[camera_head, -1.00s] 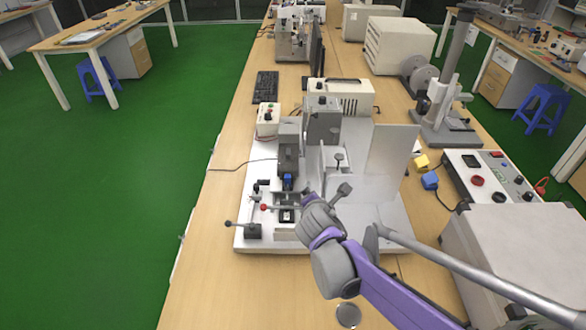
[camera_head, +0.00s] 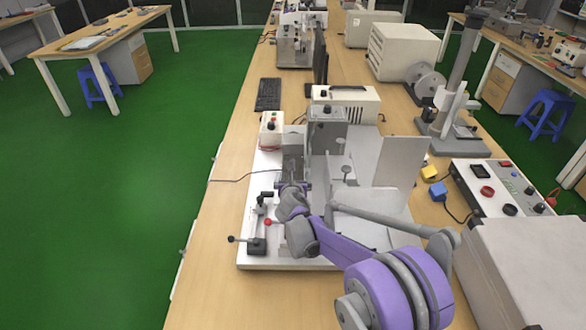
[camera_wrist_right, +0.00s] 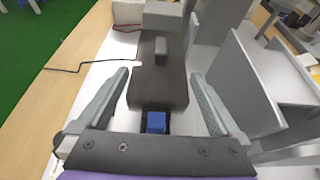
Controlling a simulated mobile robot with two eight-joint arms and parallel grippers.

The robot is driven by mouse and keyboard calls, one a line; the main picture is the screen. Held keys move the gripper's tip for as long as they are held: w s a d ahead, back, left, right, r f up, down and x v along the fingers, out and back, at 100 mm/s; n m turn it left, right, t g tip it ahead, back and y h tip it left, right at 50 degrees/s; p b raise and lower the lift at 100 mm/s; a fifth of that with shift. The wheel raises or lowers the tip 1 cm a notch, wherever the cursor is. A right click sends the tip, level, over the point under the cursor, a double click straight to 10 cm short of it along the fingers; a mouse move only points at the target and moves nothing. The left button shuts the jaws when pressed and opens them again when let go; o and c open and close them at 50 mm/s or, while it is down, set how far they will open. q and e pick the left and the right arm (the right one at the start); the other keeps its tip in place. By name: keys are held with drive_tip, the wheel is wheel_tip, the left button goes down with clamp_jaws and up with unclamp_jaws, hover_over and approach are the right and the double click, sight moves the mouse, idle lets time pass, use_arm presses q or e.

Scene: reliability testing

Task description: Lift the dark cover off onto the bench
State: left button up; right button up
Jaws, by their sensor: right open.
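The dark cover (camera_wrist_right: 158,82) is a dark grey block with a small upright handle on top. In the wrist view it lies between the two fingers of my right gripper (camera_wrist_right: 160,76), with a gap on each side. In the head view the cover (camera_head: 293,167) sits on the white machine, and my right gripper (camera_head: 291,187) is at its near end, largely hidden by my wrist. The gripper is open and empty. A small blue part (camera_wrist_right: 156,122) shows just in front of the cover. My left gripper is not in view.
The white base plate (camera_head: 290,262) holds the machine on the wooden bench (camera_head: 215,235). Upright pale panels (camera_head: 400,165) stand right of the cover. A control box (camera_head: 270,128) stands behind. Bare bench lies left of the plate.

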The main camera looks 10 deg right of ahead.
drive_tip(key=x, duration=0.4)
drive_tip(key=c, duration=1)
